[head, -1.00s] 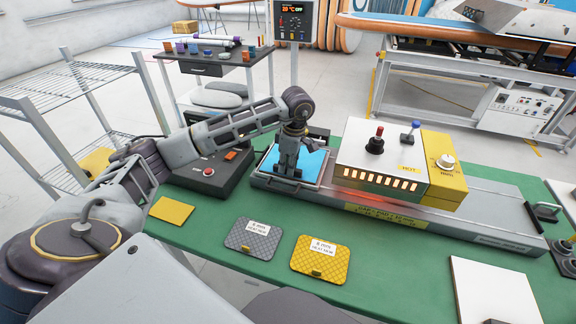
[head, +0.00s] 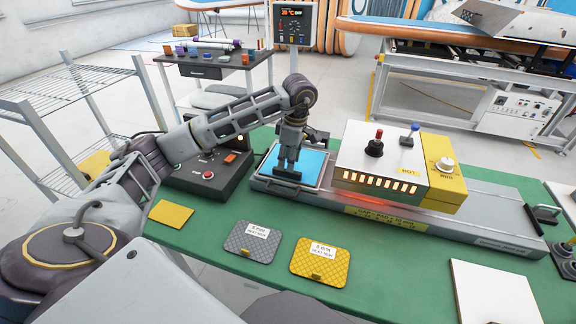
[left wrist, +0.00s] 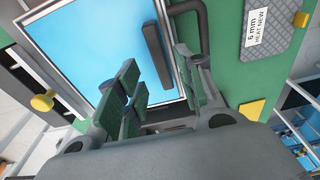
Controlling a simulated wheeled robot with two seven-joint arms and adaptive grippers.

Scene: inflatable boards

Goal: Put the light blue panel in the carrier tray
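The light blue panel (head: 305,164) lies flat inside the framed carrier tray (head: 262,184) at the left end of the heater's track. A dark bar (head: 287,175) lies across the panel's top like a handle. The left wrist view also shows the panel (left wrist: 95,45), the tray's pale rim (left wrist: 52,8) and the bar (left wrist: 157,55). My left gripper (head: 288,160) is just above the bar, pointing down. In the left wrist view its green-padded fingers (left wrist: 162,90) stand apart, with the bar beyond them and clear space around it. My right gripper does not show.
The heater box (head: 385,160) stands right of the tray, its slots glowing. A black control box (head: 210,172) stands to the left. A grey mat (head: 250,240) and two yellow pieces (head: 320,261) (head: 171,214) lie in front on the green table. A white board (head: 495,292) lies front right.

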